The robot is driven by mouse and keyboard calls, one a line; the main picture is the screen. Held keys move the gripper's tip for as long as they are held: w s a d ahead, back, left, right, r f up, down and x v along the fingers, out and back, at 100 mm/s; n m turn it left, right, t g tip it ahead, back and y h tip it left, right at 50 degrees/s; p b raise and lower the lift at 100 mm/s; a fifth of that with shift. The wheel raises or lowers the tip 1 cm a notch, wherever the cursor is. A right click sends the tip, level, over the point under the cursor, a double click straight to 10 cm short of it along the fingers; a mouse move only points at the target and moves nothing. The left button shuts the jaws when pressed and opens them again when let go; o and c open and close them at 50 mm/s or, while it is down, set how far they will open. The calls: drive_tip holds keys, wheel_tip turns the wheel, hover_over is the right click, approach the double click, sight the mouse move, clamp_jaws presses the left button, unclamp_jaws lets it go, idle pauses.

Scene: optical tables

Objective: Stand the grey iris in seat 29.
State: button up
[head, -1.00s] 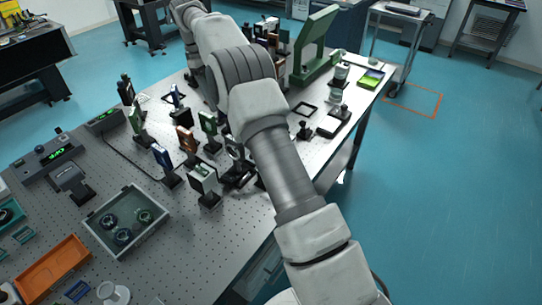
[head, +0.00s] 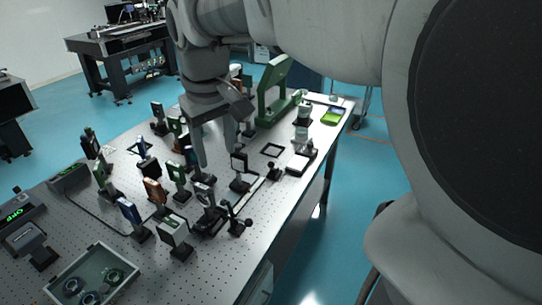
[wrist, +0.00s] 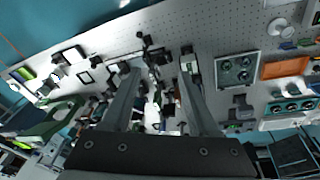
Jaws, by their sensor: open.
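My gripper (head: 218,168) points down over the crowd of mounted optics on the perforated table (head: 75,215). Its fingers are apart, with nothing held between them. In the wrist view my gripper (wrist: 158,66) spans several dark posts and mounts below it. A small mount with a round grey ring (head: 205,194) stands on a dark base just in front of the gripper; it may be the grey iris, but I cannot tell for sure. No seat number is readable, so I cannot pick out seat 29.
Upright mounts crowd around the gripper, including a white-faced one (head: 174,231) and a blue one (head: 130,213). A green arch (head: 276,88) stands behind. A grey tray (head: 128,262) holds round parts at front left. The right front strip is clearer.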

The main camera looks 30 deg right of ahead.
drive_tip(key=s+f+m+t, duration=0.2)
drive_tip(key=s+f+t, duration=0.1)
drive_tip(key=s, duration=1.1)
drive_tip(key=shift+f+y, duration=0.3)
drive_tip(key=shift+f, duration=0.3)
drive_tip(key=shift+s+a, duration=0.1)
drive_tip(key=shift+a, duration=0.05)
idle(0.4)
